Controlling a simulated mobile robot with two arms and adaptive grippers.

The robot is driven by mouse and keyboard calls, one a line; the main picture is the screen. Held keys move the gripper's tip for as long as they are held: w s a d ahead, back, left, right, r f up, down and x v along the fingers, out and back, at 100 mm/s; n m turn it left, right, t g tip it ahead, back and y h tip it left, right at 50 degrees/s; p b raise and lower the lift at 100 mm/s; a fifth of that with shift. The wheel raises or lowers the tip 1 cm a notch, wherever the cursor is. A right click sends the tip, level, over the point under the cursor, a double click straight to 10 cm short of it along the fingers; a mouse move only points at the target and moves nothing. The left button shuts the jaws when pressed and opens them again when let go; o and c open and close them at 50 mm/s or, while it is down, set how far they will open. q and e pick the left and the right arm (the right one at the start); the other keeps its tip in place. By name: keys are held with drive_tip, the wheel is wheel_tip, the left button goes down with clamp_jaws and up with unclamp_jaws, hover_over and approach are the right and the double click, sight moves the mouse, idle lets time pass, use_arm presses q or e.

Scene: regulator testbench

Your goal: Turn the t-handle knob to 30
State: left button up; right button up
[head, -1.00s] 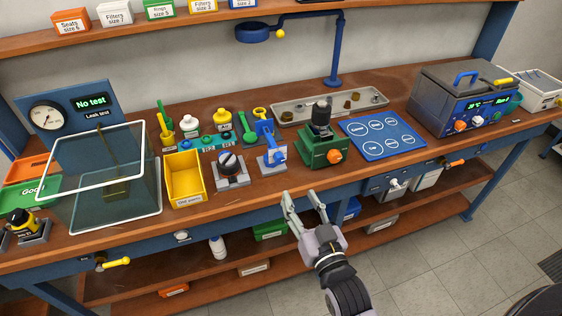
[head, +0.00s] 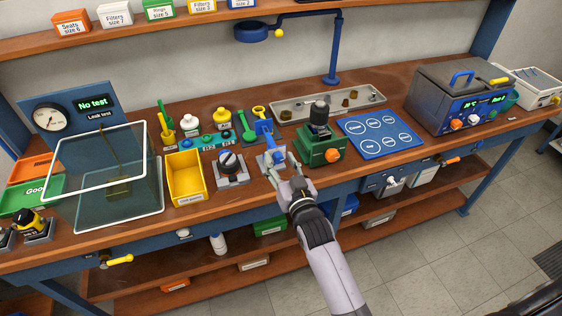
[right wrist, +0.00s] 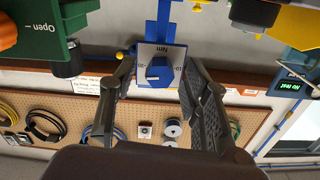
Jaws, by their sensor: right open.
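The blue t-handle knob (right wrist: 159,72) sits on a pale dial plate marked "Nm" (right wrist: 158,51), upside down in the right wrist view. Its small scale numbers are too blurred to read surely. In the head view the blue fixture with this knob (head: 271,154) stands near the bench's front edge, partly hidden by my gripper. My right gripper (head: 281,163) is open in front of the fixture. In the right wrist view its fingertips (right wrist: 158,66) lie on either side of the knob, with nothing gripped; contact is not clear. My left gripper is not in view.
A green fixture with an orange knob (head: 320,148) stands close on the right. A grey fixture with a black knob (head: 231,168) and a yellow bin (head: 184,178) stand on the left. The blue mat (head: 379,133) lies farther right. The aisle before the bench is clear.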

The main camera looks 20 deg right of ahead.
drive_tip(key=shift+c, duration=0.4)
clamp_jaws()
drive_tip(key=shift+r+m+p, duration=0.1)
drive_tip(key=shift+m+p, duration=0.45)
drive_tip(key=shift+m, duration=0.05)
drive_tip(key=shift+o, duration=0.4)
unclamp_jaws()
drive_tip(key=s, duration=1.2)
drive_tip(key=shift+d, duration=0.2)
